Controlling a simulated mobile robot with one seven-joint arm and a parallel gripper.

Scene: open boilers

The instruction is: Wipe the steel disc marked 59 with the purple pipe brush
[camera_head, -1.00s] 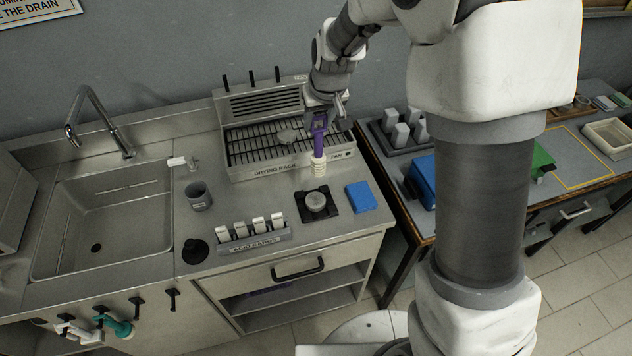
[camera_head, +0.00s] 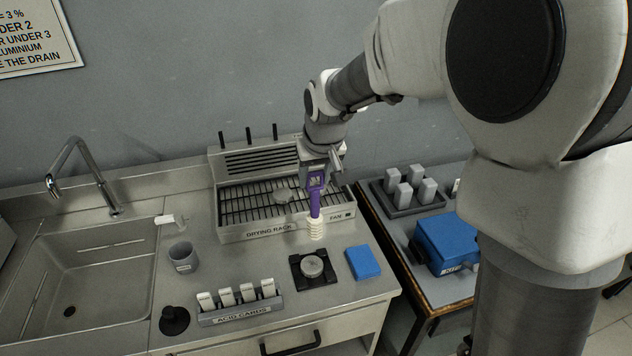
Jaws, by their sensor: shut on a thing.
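My gripper (camera_head: 315,178) is shut on the purple pipe brush (camera_head: 315,205) and holds it upright in front of the drying rack. The brush's pale ribbed head (camera_head: 316,229) points down, above or near the counter; I cannot tell whether it touches. A steel disc (camera_head: 313,265) lies on a black square holder (camera_head: 299,280) just in front of and below the brush head, apart from it. Its marking is too small to read. Another round grey disc (camera_head: 283,195) lies on the drying rack (camera_head: 245,233), left of my gripper.
A blue sponge-like block (camera_head: 363,263) lies right of the black holder. The acid cards rack (camera_head: 241,317), a grey cup (camera_head: 183,258) and a black knob-like item (camera_head: 174,319) stand left. The sink (camera_head: 95,270) is far left. A blue box (camera_head: 447,243) is on the right-hand table.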

